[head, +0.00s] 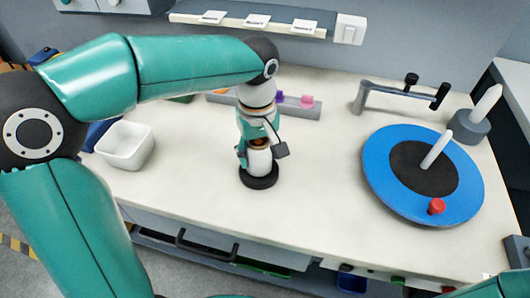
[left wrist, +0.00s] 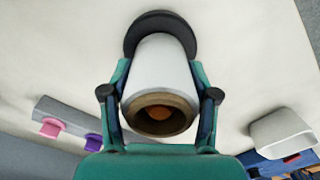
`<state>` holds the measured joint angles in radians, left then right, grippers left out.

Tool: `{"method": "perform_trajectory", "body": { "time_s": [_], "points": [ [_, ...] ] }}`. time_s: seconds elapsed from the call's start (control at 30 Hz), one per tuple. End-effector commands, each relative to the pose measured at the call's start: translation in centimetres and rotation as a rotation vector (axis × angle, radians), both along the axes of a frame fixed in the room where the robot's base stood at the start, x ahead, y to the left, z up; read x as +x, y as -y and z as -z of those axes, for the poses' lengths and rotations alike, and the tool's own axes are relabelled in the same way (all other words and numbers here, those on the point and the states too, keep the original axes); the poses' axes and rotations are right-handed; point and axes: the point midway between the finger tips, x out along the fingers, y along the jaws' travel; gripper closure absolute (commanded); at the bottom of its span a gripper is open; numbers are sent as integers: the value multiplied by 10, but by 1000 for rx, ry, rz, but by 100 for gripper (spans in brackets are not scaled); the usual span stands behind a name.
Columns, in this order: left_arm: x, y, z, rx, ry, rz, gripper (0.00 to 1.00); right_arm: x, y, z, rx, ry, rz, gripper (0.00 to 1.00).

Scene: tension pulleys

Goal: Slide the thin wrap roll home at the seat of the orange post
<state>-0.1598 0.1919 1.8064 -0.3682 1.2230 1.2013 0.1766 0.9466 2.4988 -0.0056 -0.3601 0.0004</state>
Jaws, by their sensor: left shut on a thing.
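The wrap roll (head: 258,163) is white with a brown core and stands upright on the round black base (head: 260,183) in the middle of the bench. My left gripper (head: 257,142) is shut on the roll, its fingers on both sides of it. In the left wrist view the fingers (left wrist: 160,97) clasp the white roll (left wrist: 160,65), and the black base (left wrist: 132,38) shows beyond it. The orange post (left wrist: 159,113) shows inside the core, so the roll is around it. Whether the roll's lower end touches the base I cannot tell. My right gripper is not in view.
A grey rail (head: 312,112) with purple and pink pegs lies behind. A white bin (head: 125,146) stands at left. At right are a blue disc (head: 380,170) with a white post and red knob, a grey bracket (head: 385,92), and another white-post stand (head: 473,126). The front bench is clear.

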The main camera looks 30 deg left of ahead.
Motion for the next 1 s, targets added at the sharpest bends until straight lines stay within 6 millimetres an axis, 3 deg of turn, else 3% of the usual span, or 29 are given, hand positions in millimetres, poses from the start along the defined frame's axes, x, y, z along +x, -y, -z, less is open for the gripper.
{"method": "perform_trajectory", "body": {
  "time_s": [0.03,0.2,0.67,1.0],
  "points": [
    [0,0,1,0,-3,0,37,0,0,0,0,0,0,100],
    [0,0,1,0,-3,0,11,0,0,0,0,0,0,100],
    [1,0,-8,0,0,0,11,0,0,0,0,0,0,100],
    [3,1,-69,0,4,0,11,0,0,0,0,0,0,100]
  ]
}}
